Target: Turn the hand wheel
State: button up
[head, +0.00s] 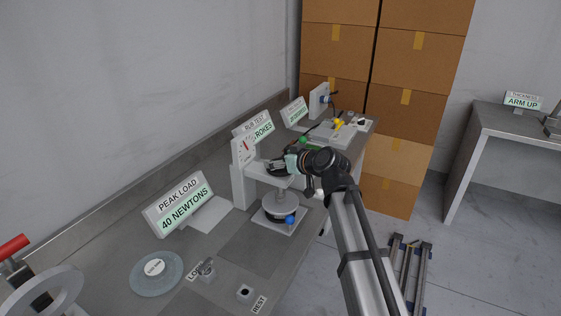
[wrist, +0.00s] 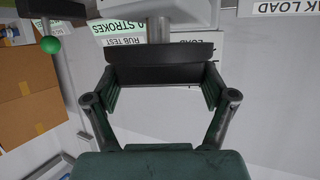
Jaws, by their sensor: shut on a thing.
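The hand wheel (head: 273,168) is dark and sits on top of the small white press (head: 239,187), which has a dial face. My gripper (head: 287,164) is at the wheel, reaching in from the right, and hides part of it. In the wrist view my gripper (wrist: 160,88) has one finger on each side of a wide black piece, the wheel's rim seen edge-on (wrist: 160,52). The fingers are shut on it.
A peak load sign (head: 180,206) stands left of the press. A green ball knob (head: 303,140) and the rub test sign (head: 253,127) are behind. A round grey disc (head: 138,275) lies at the front. Stacked cartons (head: 390,80) stand beyond the bench.

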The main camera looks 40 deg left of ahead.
jog(key=o, duration=1)
jog(key=v, duration=1.2)
